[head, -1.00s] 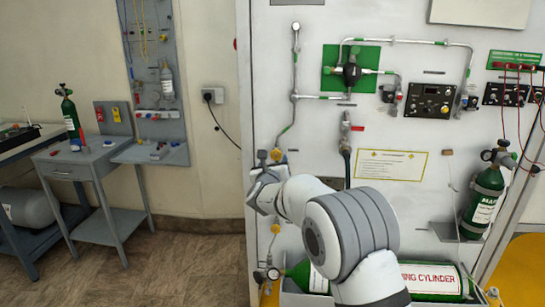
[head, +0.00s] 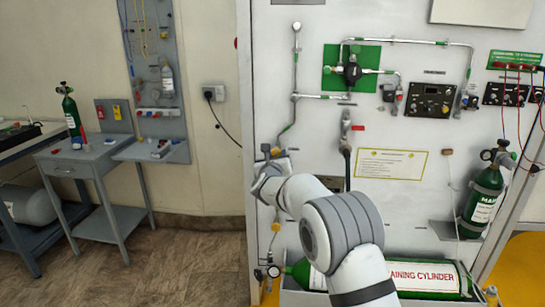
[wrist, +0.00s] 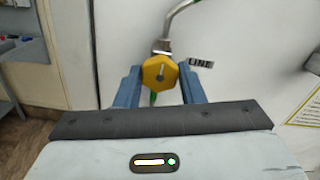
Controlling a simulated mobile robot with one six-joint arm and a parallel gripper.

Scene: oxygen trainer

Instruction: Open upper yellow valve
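The upper yellow valve is a six-sided yellow knob with a small pale centre mark; it shows in the wrist view (wrist: 160,73), on a pipe fitting against the white panel. It shows small in the head view (head: 276,151), just above my gripper's end. My gripper (wrist: 161,78) has its two blue fingers apart, one on each side of the knob. Narrow gaps seem to lie between fingers and knob; firm contact is not visible. In the head view my gripper (head: 268,172) is at the panel's left side, largely hidden by my wrist.
A lower yellow valve (head: 276,227) sits below on the same panel, with a gauge (head: 273,271) near the bottom. A green training cylinder (head: 430,277) lies along the panel's foot. A black hose (head: 346,165) hangs right of my gripper. Open floor is at left.

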